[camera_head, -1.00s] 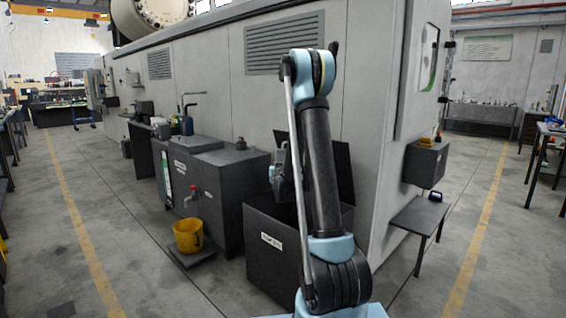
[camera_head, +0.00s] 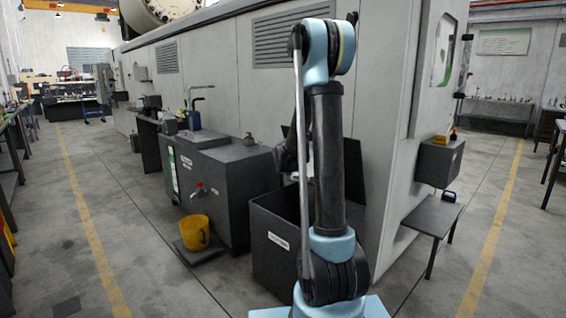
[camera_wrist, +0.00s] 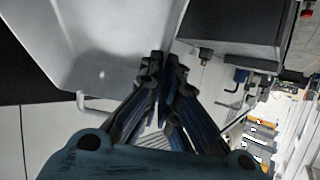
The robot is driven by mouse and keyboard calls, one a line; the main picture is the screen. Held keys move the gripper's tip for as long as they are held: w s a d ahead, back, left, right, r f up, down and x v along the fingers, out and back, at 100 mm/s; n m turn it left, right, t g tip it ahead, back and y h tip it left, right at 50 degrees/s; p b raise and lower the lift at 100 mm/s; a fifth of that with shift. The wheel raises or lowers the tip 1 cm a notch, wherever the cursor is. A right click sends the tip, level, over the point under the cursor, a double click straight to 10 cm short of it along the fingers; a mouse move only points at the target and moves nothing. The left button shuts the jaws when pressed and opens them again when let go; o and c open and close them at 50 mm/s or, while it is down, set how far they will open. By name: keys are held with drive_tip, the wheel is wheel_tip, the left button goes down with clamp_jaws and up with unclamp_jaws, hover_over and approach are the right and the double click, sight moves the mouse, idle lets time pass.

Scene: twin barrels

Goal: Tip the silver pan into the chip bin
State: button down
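The silver pan (camera_wrist: 95,40) fills the upper left of the wrist view, with its smooth inner face showing and no chips visible on that part. My gripper (camera_wrist: 163,60) is closed at the pan's rim, the two dark fingers meeting there. In the head view the pan and the fingertips are hidden behind my arm. The chip bin (camera_head: 275,265) is a dark open-topped box with a white label, just left of my arm; its dark lid stands raised behind. The bin's inside is mostly hidden.
A dark tank (camera_head: 222,200) with a red tap stands left of the bin. A yellow bucket (camera_head: 195,232) sits on a low plate before it. A small grey table (camera_head: 428,215) stands to the right. The large grey machine (camera_head: 215,85) closes off the back. Floor on both sides is clear.

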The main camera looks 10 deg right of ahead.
drive_tip(key=shift+w+d+r+g, duration=0.1)
drive_tip(key=shift+w+r+g, duration=0.5)
drive_tip(key=shift+g, duration=0.25)
drive_tip(key=shift+w+d+r+g, duration=0.1)
drive_tip(key=shift+w+r+g, duration=0.3)
drive_tip(key=shift+w+g, duration=0.35)
drive_tip(key=w+g, duration=0.2)
drive_tip(key=g, duration=0.1)
drive_tip(key=w+g+y, duration=0.1)
drive_tip(key=shift+w+d+r+g, duration=0.3)
drive_tip(key=shift+w+r+g, duration=0.1)
